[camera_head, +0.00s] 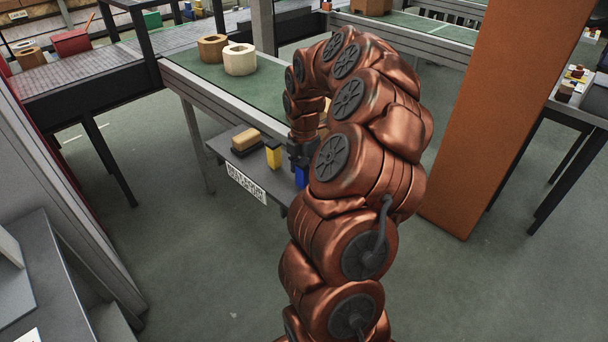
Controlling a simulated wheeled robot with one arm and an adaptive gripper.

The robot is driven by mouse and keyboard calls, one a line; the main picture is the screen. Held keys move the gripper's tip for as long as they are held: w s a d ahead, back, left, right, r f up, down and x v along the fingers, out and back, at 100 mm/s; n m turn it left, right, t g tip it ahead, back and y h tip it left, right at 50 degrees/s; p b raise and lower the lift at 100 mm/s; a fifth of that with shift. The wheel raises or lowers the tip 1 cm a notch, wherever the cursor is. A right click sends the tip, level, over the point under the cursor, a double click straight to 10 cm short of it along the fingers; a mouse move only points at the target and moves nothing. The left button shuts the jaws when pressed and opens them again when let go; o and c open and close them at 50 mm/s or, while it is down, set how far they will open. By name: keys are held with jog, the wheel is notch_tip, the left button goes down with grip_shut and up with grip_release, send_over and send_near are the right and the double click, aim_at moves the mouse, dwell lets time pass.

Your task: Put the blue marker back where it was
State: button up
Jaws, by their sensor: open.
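A blue block-like object (301,177), seemingly the blue marker, shows at the right of a small dark shelf (228,158) below the green-topped table. My gripper (302,160) is dark, points down and is right above the blue object. The gripper is open. I cannot tell whether its fingers are around the blue object or just over it. My copper arm hides the right side of the gripper and part of the shelf.
A tan-topped dark block (246,140) lies on the shelf's left part. A white label (246,184) is on its front edge. A brown ring (212,48) and a cream ring (240,60) stand on the green table (200,72). An orange pillar (490,130) rises right of my arm.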

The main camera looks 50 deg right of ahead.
notch_tip(320, 180, up, 9)
jog(key=shift+b, duration=0.45)
jog(key=shift+r, duration=0.8)
jog(key=shift+a, duration=0.15)
jog(key=s+a+r+m, duration=0.1)
jog(key=s+a+m, duration=0.2)
jog(key=a, duration=0.9)
jog(key=s+a+r+m, duration=0.2)
jog(key=s+a+m, duration=0.1)
jog(key=a, duration=0.8)
jog(key=s+a+f+m, duration=0.2)
jog(key=s+a+m, duration=0.1)
jog(key=s, duration=0.3)
jog(key=s+a+f+m+g, duration=0.1)
jog(key=s+a+f+m, duration=0.1)
jog(key=s+m, duration=0.3)
jog(key=s+a+f+m, duration=0.2)
jog(key=s+a+m, duration=0.1)
jog(key=s, duration=0.3)
jog(key=shift+s+a+m+g, duration=0.4)
jog(key=shift+a, duration=0.25)
jog(key=shift+f, duration=0.1)
